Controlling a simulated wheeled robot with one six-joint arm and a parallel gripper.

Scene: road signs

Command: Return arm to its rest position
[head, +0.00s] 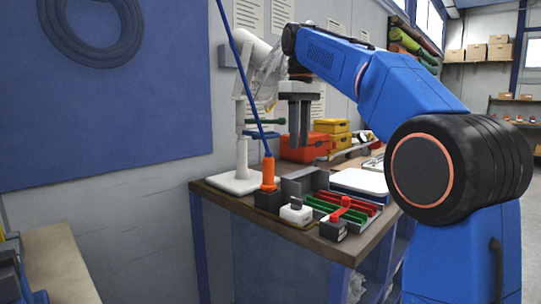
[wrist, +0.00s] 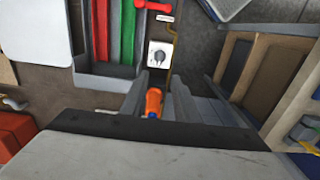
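My blue arm reaches over the workbench (head: 345,250) in the head view. My gripper (head: 299,148) hangs above the bench with its two grey fingers pointing down. A gap shows between the fingers, and they hold nothing that I can see. In the wrist view my gripper (wrist: 158,88) also shows its fingers apart. The orange handle (wrist: 153,103) shows between them there. In the head view the orange handle (head: 268,172) stands upright in a dark block, apart from and left of the fingers.
A tray with green and red strips (head: 345,207), a white block (head: 296,214) and a red-knobbed block (head: 335,229) are on the bench. A white stand (head: 242,160) is at left. Red (head: 304,148) and yellow boxes (head: 332,126) stand behind the gripper.

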